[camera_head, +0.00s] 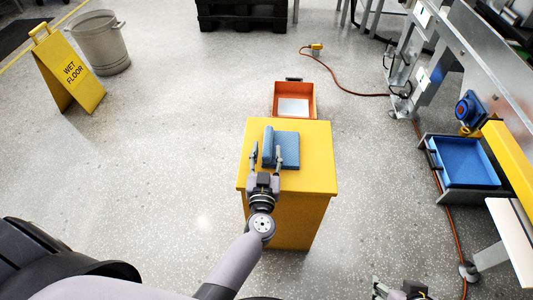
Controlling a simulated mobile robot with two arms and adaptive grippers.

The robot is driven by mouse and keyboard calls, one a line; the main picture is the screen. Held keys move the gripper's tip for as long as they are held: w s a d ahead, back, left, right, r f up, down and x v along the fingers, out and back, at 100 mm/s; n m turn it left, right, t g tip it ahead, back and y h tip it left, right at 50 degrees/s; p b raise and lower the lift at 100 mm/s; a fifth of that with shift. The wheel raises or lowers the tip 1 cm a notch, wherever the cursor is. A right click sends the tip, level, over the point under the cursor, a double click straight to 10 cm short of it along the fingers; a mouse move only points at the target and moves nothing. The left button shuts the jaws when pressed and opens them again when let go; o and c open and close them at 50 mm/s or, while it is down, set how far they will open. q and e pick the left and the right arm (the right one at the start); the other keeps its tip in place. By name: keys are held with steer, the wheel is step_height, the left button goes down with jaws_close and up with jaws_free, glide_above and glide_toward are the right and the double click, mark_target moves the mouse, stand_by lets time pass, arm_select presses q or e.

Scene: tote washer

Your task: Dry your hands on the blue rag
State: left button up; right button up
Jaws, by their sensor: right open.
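The blue rag (288,147) lies on top of the yellow cabinet (318,174). Its right part is flat and textured, and its left part stands up as a thick fold or roll. My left gripper (267,154) is over the near left part of the rag, its two fingers spread apart with the fold between them. I cannot tell whether a finger touches the cloth. My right gripper (392,291) is low at the bottom edge, open, away from the rag and partly cut off by the frame.
An orange open box (277,104) is behind the cabinet. A yellow wet-floor sign (71,72) and a grey bin (100,43) stand at the upper left. At right are a blue tray (468,160), machine frame and orange hose (349,92). Floor left of the cabinet is clear.

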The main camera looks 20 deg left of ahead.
arm_select(q)
jaws_close()
stand_by(0.8)
steer(key=shift+o, duration=0.9)
jaws_free()
